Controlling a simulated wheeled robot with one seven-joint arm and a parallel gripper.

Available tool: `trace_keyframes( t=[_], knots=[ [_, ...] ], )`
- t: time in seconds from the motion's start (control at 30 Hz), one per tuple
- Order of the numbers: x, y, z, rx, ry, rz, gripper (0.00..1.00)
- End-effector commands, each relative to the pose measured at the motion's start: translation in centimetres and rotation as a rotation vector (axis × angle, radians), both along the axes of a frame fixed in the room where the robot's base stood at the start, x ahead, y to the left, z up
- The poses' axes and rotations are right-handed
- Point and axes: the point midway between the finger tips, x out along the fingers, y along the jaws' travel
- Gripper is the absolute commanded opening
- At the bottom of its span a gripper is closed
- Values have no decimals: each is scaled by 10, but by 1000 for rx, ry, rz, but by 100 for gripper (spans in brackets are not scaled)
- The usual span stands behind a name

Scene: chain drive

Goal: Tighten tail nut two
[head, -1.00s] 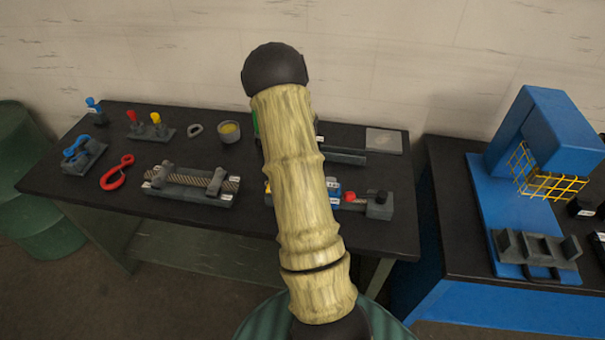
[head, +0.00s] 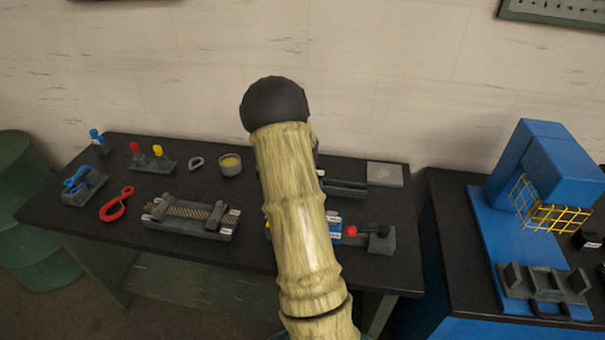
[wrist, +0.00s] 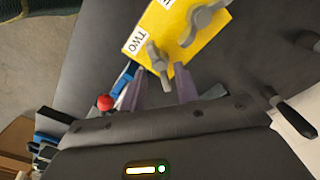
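In the wrist view a yellow plate (wrist: 179,28) carries a label reading TWO (wrist: 136,41) and two grey wing nuts. The wing nut beside the TWO label (wrist: 155,60) is nearer to me; the other wing nut (wrist: 204,22) is farther up and right. My gripper (wrist: 161,76) has its two purple fingers apart. The lower wing of nut two shows in the gap between the fingers; I cannot tell whether they touch it.
A blue press with a yellow guard (head: 538,215) stands on the right table. A wall is behind.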

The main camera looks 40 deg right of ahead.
Motion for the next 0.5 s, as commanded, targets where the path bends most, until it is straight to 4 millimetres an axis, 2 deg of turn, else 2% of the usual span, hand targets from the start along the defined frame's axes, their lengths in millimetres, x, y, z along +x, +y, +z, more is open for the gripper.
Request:
trace_keyframes(
  t=[0.5],
  knots=[
    [2, 0, 104, -3, -6, 2, 31]
  ],
)
